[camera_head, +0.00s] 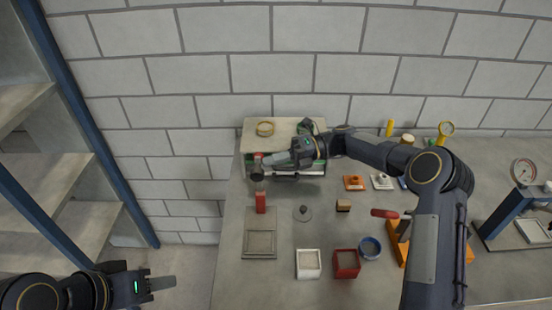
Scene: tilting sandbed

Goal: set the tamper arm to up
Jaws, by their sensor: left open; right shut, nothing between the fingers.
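My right gripper (268,160) reaches leftward over the back left of the table and is shut, with nothing seen between its fingers. Its fingertips are at the left end of a low apparatus with a pale top (286,127). A dark round knob (257,175) hangs just below the fingertips; I cannot tell whether they touch. Which part is the tamper arm is not clear, and my gripper and arm hide much of the apparatus front. My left gripper (158,284) is open and empty, low at the left, off the table's left edge.
A red block (260,202) stands behind a grey framed tray (260,244). White (308,264) and red (346,264) boxes and a blue ring (370,247) lie in front. An orange device with a red handle (385,213) is beside my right arm. A dial gauge (523,171) stands far right.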

